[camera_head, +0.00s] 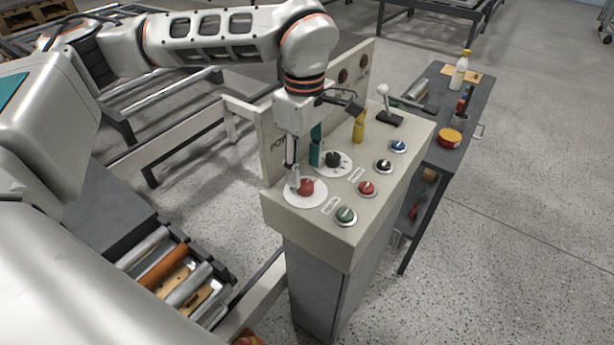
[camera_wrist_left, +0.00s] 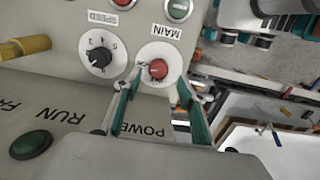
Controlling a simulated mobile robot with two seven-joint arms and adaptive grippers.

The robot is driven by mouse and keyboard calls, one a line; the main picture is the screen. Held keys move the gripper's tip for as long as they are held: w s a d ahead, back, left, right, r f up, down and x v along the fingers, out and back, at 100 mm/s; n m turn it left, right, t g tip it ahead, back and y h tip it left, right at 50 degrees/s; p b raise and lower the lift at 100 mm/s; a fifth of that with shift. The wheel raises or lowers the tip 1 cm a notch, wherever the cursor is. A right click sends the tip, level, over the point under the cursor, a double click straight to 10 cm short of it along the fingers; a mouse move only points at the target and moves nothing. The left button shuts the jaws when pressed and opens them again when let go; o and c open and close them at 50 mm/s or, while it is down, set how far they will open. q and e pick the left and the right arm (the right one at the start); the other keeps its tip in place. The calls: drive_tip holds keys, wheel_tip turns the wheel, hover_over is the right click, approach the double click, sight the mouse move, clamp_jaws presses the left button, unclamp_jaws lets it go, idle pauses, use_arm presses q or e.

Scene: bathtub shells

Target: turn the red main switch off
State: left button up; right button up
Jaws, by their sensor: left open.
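The red main switch (camera_head: 306,187) is a round knob on a white disc at the near left corner of the console top (camera_head: 370,215). In the left wrist view the red switch (camera_wrist_left: 158,69) sits beside the "MAIN" label. My left gripper (camera_head: 303,178) points down at it, fingers apart. In the wrist view the left gripper (camera_wrist_left: 161,80) has one fingertip on each side of the knob, with nothing clamped. I cannot tell whether the fingers touch the knob. My right gripper is not in view.
Close by are the black speed dial (camera_head: 333,159), a green button (camera_head: 346,215), a red button (camera_head: 367,188), a yellow handle (camera_head: 358,126) and a lever (camera_head: 385,100). An upright back panel (camera_head: 270,155) borders the console. A side table (camera_head: 450,100) stands at right.

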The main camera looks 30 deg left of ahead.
sight(306, 184)
use_arm(q)
drive_tip(key=shift+w+f, duration=0.1)
drive_tip(key=shift+f, duration=2.2)
drive_tip(key=c, duration=1.1)
